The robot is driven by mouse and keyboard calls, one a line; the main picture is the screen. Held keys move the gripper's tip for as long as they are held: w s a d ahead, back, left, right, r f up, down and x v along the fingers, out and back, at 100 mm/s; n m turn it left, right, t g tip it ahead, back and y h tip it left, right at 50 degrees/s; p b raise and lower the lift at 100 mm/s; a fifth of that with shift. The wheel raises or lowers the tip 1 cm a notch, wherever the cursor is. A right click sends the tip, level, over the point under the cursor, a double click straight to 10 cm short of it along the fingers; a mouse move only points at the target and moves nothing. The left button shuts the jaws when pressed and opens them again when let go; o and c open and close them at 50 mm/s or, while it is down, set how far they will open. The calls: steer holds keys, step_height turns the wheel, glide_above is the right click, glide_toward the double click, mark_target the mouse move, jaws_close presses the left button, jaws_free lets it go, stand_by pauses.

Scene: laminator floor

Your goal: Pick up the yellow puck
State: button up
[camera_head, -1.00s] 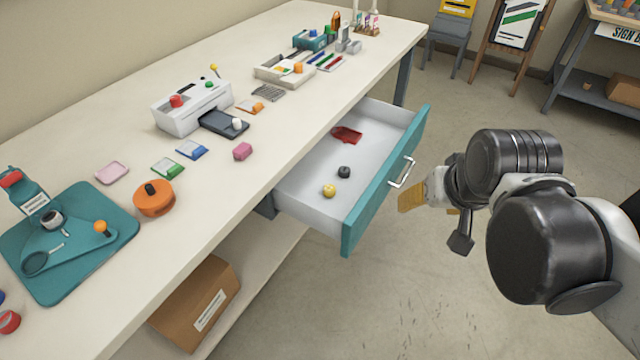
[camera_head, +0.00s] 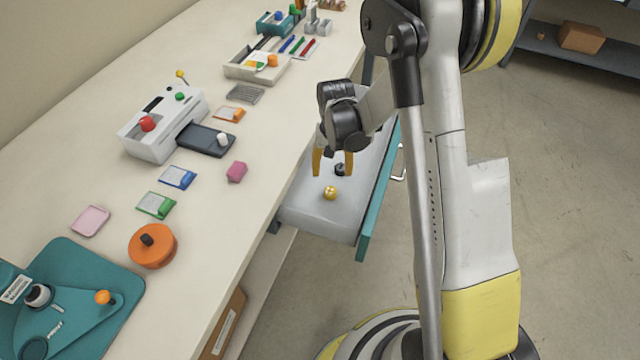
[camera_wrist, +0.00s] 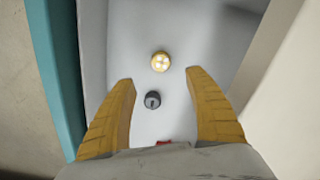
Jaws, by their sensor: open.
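The yellow puck (camera_head: 330,193) lies on the floor of the open drawer (camera_head: 318,222). In the wrist view the puck (camera_wrist: 160,61) sits ahead of the fingertips, roughly centred between their lines. A dark grey puck (camera_wrist: 153,100) lies near it, between the fingertips in that view; it also shows in the head view (camera_head: 340,169). My gripper (camera_head: 333,172) is over the drawer, pointing down, with its yellow fingers apart and nothing held. In the wrist view my gripper (camera_wrist: 166,85) is open. Its height above the pucks is hard to tell.
The drawer's teal front (camera_head: 378,195) and the bench edge flank the gripper. A red item (camera_wrist: 164,143) in the drawer is mostly hidden by my gripper. The bench top (camera_head: 205,245) holds a pink block (camera_head: 236,171), a white laminator (camera_head: 160,125) and an orange round item (camera_head: 152,246).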

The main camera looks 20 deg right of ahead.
mark_target(330, 191)
step_height(330, 191, down, 5)
steer(key=shift+s+f+b, duration=0.1)
steer(key=shift+f+b, duration=0.05)
steer(key=shift+b, duration=0.95)
step_height(330, 191, down, 5)
steer(key=b, duration=0.3)
steer(key=shift+a+f, duration=0.1)
steer(key=shift+f, duration=0.1)
steer(key=shift+r, duration=0.1)
steer(key=c, duration=1.3)
